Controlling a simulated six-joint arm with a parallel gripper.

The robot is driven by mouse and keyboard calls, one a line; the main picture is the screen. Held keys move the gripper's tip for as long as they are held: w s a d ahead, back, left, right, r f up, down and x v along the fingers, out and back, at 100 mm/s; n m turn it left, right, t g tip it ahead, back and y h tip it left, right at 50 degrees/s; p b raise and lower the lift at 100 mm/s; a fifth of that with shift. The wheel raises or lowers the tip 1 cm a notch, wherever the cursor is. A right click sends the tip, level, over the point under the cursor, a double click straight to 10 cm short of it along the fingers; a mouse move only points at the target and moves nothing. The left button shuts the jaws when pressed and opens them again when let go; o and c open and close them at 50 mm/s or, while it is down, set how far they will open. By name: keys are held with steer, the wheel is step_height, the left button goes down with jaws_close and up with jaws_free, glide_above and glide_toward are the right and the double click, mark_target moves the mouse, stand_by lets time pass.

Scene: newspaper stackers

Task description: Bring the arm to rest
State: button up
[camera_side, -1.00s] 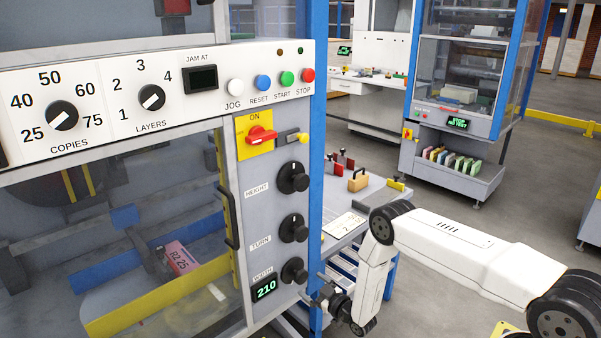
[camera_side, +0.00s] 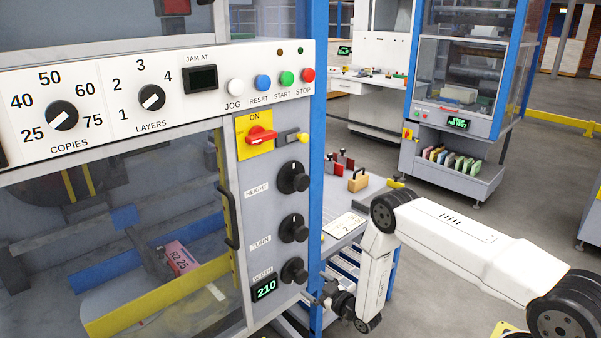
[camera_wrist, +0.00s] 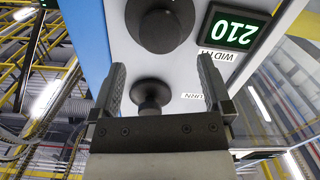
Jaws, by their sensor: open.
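My gripper (camera_side: 314,299) is at the lower right edge of the grey control panel (camera_side: 269,215), just below and right of the width knob (camera_side: 293,270). In the wrist view my gripper (camera_wrist: 161,65) is open, with its two dark fingers apart and nothing held. The width knob (camera_wrist: 165,25) shows beyond the fingertips, and the turn knob (camera_wrist: 151,95) appears between the fingers, farther off. The display (camera_side: 265,289) reads 210. My white arm comes in from the right and bends down at its elbow. The fingers are small in the side view.
The height knob (camera_side: 293,177) and the red switch on yellow (camera_side: 261,136) sit higher on the panel. A blue post (camera_side: 318,160) stands beside it. A bench with a wooden-coloured block (camera_side: 358,180) is behind my arm. Open floor (camera_side: 530,180) lies at the right.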

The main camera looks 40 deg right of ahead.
step_height(320, 180, up, 14)
steer(key=a+m+g, duration=0.1)
steer(key=a+g, duration=0.2)
steer(key=g, duration=0.4)
steer(key=s+a+r+g, duration=0.1)
steer(key=s+r+g, duration=0.1)
steer(key=s, duration=0.5)
steer(key=s+a+r+m+g, duration=0.1)
steer(key=s+a+r+g, duration=0.1)
steer(key=s, duration=0.6)
steer(key=s+a+r+m+g, duration=0.1)
steer(key=s+r+g, duration=0.2)
steer(key=s+r, duration=0.3)
steer(key=shift+s+a+g, duration=0.25)
steer(key=shift+s+g, duration=0.05)
steer(key=shift+s, duration=0.8)
